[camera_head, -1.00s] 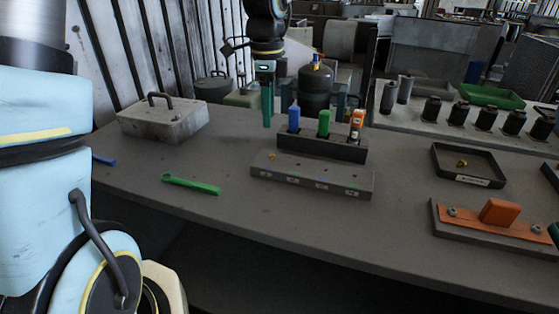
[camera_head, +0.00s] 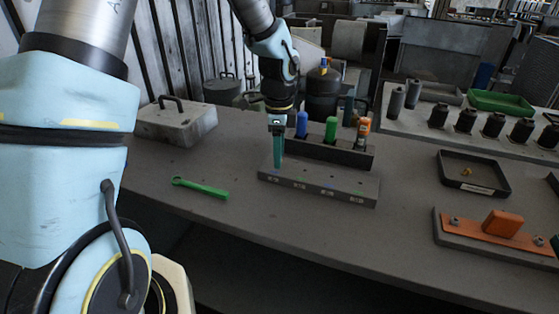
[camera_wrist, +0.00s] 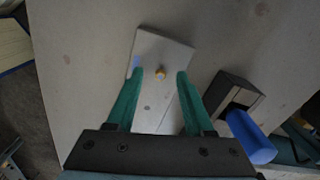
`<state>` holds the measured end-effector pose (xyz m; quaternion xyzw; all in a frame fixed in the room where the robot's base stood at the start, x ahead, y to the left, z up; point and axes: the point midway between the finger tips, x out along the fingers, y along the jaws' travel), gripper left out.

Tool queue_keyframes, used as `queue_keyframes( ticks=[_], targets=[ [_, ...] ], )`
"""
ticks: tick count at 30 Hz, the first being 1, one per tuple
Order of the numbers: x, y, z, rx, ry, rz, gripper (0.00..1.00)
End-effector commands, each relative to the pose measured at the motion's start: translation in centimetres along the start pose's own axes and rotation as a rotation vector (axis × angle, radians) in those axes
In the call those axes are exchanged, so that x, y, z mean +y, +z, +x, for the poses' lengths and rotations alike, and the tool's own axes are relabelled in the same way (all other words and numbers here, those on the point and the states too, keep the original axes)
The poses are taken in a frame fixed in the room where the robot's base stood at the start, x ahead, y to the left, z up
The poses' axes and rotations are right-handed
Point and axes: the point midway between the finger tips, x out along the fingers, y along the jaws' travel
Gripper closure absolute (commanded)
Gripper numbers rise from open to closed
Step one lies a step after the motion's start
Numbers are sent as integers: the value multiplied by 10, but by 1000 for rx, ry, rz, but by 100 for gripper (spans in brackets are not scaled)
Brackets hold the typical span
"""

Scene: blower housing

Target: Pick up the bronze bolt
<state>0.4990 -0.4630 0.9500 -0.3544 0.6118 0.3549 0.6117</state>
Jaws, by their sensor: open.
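My gripper (camera_head: 277,166) points down over the left end of that block. In the wrist view its green fingers (camera_wrist: 159,76) are spread apart and empty. I cannot tell the exact height of the fingertips over the block.
Behind the block is a dark rack with blue (camera_head: 301,125), green (camera_head: 331,129) and orange-topped (camera_head: 363,131) tools. A green wrench (camera_head: 201,187) and a grey toolbox (camera_head: 178,122) are left. A dark tray (camera_head: 474,187) holding a small brass piece (camera_head: 467,171) is right.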

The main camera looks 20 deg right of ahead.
Motion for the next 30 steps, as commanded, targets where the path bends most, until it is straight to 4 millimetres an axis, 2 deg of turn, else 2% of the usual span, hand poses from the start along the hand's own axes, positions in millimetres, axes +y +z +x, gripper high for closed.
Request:
queue_keyframes(
  ticks=[25, 26, 30],
  targets=[
    [0, 0, 4, 0, -1, 0, 48],
    [0, 0, 4, 0, -1, 0, 49],
    [0, 0, 4, 0, -1, 0, 64]
  ],
)
